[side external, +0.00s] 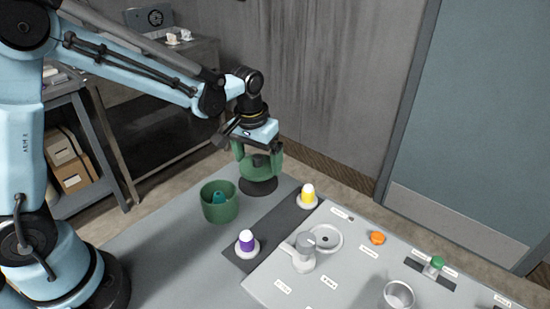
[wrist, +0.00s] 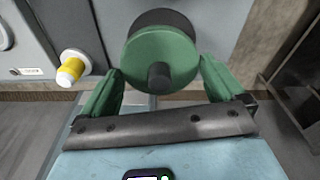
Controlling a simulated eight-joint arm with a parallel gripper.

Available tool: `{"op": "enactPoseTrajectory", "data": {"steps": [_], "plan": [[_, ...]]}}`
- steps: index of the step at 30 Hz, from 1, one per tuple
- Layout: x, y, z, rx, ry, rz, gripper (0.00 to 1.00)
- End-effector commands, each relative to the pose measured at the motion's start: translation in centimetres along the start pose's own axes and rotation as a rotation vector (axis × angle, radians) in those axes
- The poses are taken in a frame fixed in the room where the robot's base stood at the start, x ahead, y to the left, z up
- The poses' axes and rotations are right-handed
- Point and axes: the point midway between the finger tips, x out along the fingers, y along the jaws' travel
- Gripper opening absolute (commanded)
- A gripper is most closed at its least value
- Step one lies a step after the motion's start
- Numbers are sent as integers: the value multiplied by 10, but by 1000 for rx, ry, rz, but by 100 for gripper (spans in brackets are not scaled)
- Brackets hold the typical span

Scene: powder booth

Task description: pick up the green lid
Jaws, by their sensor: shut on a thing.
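The green lid (side external: 258,172) is a round green disc with a dark knob. It sits between the fingers of my gripper (side external: 257,158), over a dark round pad (side external: 259,188) at the back of the table. In the wrist view the lid (wrist: 143,56) faces the camera, with its knob in the middle. My gripper (wrist: 162,76) is shut on it, a green finger at either side of its rim. The dark pad (wrist: 165,17) shows partly behind it. I cannot tell whether there is a gap between lid and pad.
A green open pot (side external: 219,211) with a teal piece inside stands left of the lid. A grey panel (side external: 345,270) with several fittings fills the right. The table's front left is clear.

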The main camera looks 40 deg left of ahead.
Motion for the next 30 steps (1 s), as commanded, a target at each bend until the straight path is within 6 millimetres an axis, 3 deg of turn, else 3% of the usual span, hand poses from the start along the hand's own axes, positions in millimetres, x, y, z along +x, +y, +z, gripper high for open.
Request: {"op": "enactPoseTrajectory", "data": {"steps": [9,17,22,30], "plan": [[-48,53,47,10,-1,2,65],[-69,75,66,5,-1,2,65],[-78,59,73,-2,-1,1,65],[-90,-2,91,-7,-2,0,65]]}}
